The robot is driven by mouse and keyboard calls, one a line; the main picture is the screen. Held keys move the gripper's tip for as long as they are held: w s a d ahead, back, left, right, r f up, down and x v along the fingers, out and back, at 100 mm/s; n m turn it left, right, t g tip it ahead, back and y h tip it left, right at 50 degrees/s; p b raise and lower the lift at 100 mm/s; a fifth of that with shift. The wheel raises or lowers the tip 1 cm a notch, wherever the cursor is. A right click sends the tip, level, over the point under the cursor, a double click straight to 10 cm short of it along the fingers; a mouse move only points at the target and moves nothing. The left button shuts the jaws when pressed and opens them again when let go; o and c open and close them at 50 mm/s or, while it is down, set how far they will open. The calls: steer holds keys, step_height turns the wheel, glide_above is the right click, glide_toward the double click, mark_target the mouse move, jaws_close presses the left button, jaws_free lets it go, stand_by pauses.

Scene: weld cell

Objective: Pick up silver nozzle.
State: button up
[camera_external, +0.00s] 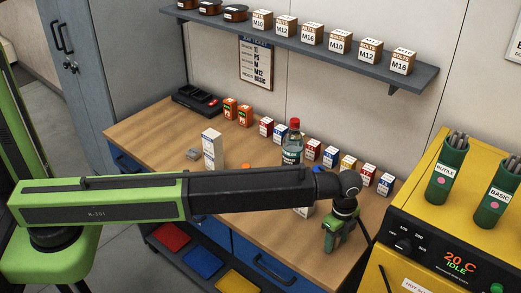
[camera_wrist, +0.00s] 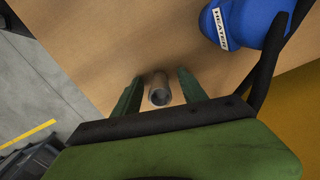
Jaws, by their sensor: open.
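The silver nozzle (camera_wrist: 160,92) is a short grey tube with a dark open end, on the wooden bench near its edge in the wrist view. My gripper (camera_wrist: 160,77) is open, with one green finger on each side of the nozzle and a gap on both sides. In the external view my gripper (camera_external: 335,240) points down over the front right of the bench (camera_external: 300,250). I cannot make out the nozzle in that view. How far the fingertips are above the bench is hard to tell.
A yellow oven (camera_external: 440,235) stands right of the bench. A red-capped bottle (camera_external: 292,145), a white box (camera_external: 212,150) and several small boxes stand behind my arm.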

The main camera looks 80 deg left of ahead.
steer(key=shift+r, duration=0.15)
jaws_close()
steer(key=shift+r+p, duration=0.5)
steer(key=shift+p, duration=0.1)
step_height(320, 180, up, 4)
steer(key=p, duration=0.4)
steer(key=s+d+r+p, duration=0.6)
steer(key=d, duration=0.4)
